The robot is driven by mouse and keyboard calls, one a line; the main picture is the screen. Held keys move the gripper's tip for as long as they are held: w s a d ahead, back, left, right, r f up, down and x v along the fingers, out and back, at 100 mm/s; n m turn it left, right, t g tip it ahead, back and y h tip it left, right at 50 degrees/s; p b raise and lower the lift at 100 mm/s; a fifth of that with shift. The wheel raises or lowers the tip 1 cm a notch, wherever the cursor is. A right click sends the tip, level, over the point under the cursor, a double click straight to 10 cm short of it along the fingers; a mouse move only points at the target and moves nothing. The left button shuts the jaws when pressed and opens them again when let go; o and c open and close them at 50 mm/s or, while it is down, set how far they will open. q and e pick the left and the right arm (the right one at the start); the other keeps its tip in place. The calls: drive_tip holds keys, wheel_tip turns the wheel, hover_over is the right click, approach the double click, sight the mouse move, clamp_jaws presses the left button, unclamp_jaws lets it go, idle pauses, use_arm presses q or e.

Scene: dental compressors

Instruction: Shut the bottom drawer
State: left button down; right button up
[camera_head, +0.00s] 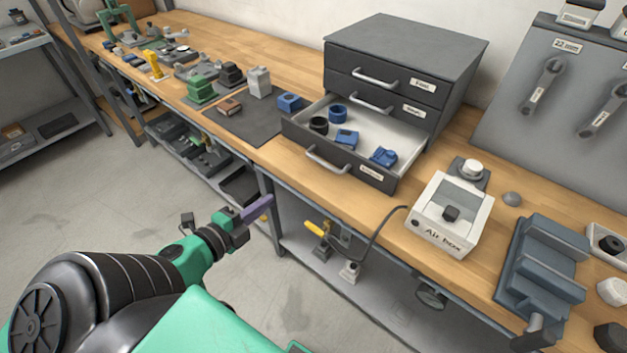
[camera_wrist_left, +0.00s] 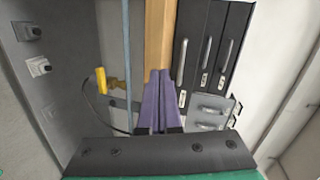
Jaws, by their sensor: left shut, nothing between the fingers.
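The dark grey drawer cabinet (camera_head: 465,75) stands on the wooden bench with three labelled drawers. The bottom drawer (camera_head: 345,166) is pulled out, showing a white inside with blue parts and a black ring in it. Its front has a metal handle (camera_head: 327,163). The two upper drawers are closed. My left gripper (camera_head: 258,208) has purple fingers, is shut and empty, and is apart from the drawer, in front of the bench edge and left of the handle. In the left wrist view the shut fingers (camera_wrist_left: 158,100) point toward the bench edge, with drawer fronts to their right. My right gripper is not in view.
A white air box (camera_head: 450,213) stands right of the drawer, with a grey vise-like block (camera_head: 542,265) further right. A blue block (camera_head: 289,102) and a dark mat (camera_head: 245,125) lie left of the drawer. The floor before the bench is clear.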

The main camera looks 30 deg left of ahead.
sight(313, 180)
use_arm(q)
wheel_tip(313, 180, up, 4)
drive_tip(key=d+m+h, duration=0.1)
drive_tip(key=d+m, duration=0.2)
drive_tip(key=shift+n, duration=0.3)
drive_tip(key=x, duration=0.4)
drive_tip(key=p+x, duration=0.1)
drive_tip(key=x, duration=0.3)
drive_tip(key=r+x, duration=0.1)
drive_tip(key=x, duration=0.4)
drive_tip(key=shift+w+a, duration=0.1)
drive_tip(key=shift+w, duration=0.1)
drive_tip(key=shift+w+f, duration=0.2)
drive_tip(key=shift+w, duration=0.25)
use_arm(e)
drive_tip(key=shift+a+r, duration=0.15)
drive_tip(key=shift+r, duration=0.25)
use_arm(q)
drive_tip(key=shift+p, duration=0.3)
